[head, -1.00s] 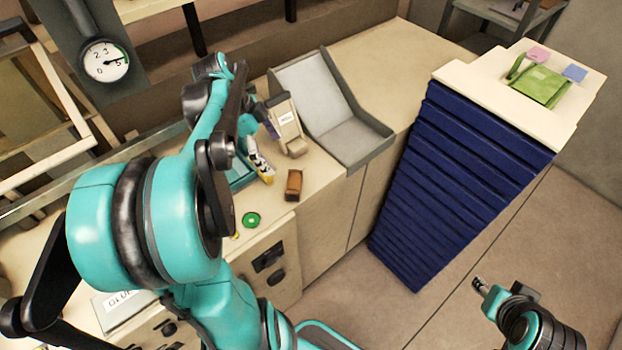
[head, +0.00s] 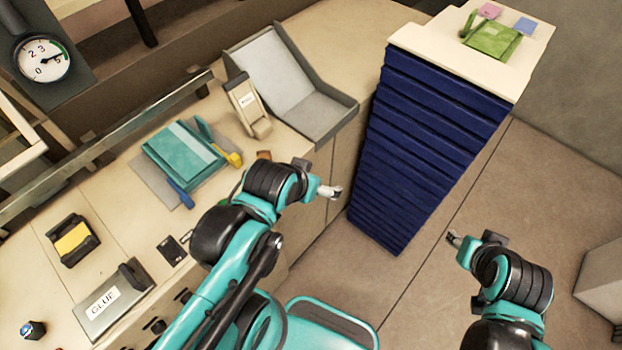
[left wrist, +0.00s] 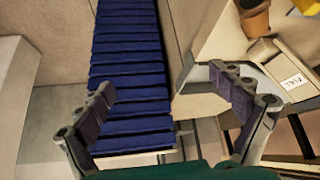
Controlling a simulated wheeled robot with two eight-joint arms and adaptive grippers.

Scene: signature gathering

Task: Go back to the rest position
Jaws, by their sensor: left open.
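My left gripper (head: 329,191) is in front of the workbench, close to the lower left side of the tall dark-blue stack (head: 428,130) in the head view. In the left wrist view its two fingers (left wrist: 172,100) are spread wide with nothing between them, and the blue stack (left wrist: 130,60) shows beyond them. My right gripper (head: 455,239) is over the floor, right of the stack. It is too small in the head view to tell its jaws. A teal block (head: 182,154) with a pale stripe lies on the bench, clear of both grippers.
The bench also holds a grey angled tray (head: 290,85), a beige clamp-like device (head: 248,105), a black holder with a yellow block (head: 73,239) and a glue box (head: 112,298). A brown piece is partly hidden behind my left arm. Floor (head: 470,200) is open right of the stack.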

